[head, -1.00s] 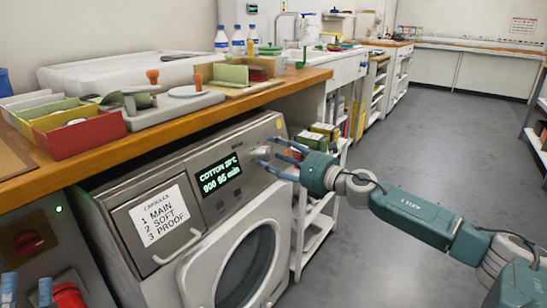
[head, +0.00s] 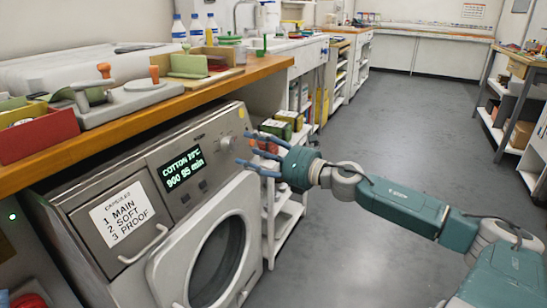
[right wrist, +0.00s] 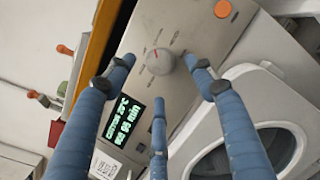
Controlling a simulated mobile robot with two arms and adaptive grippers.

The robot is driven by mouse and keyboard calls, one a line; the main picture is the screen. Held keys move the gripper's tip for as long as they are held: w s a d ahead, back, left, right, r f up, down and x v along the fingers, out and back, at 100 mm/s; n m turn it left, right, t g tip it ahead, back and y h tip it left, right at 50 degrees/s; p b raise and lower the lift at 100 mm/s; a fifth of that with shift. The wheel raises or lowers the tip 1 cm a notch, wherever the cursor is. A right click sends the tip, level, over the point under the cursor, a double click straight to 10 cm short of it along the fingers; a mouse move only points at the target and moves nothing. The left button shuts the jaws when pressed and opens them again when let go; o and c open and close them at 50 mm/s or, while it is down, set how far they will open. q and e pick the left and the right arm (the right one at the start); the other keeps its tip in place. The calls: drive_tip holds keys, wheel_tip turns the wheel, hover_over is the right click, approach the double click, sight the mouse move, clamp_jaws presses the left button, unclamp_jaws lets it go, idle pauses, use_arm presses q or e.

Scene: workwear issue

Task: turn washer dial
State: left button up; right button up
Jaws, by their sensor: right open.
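The washer (head: 222,180) stands under the wooden counter, its round door facing right. Its dial (head: 226,143) is a grey knob on the upper right of the panel. In the right wrist view the dial (right wrist: 161,62) has a red mark. The display (head: 183,170) reads "COTTON 20°C 900 95 min". My right gripper (head: 252,148) is open and empty, just right of the dial. In the right wrist view its blue fingers (right wrist: 160,76) are spread around the line to the dial, apart from it. Only a blue tip of my left gripper (head: 4,298) shows at the bottom left corner.
A capsule drawer (head: 148,238) with a handle is left of the door. An orange button (right wrist: 222,9) sits on the panel near the dial. The counter (head: 170,118) overhangs above. A shelf rack (head: 287,215) stands right of the washer; the floor beyond is clear.

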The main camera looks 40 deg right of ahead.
drive_tip(key=v, duration=0.6)
drive_tip(key=shift+s, duration=0.3)
drive_tip(key=shift+d, duration=0.15)
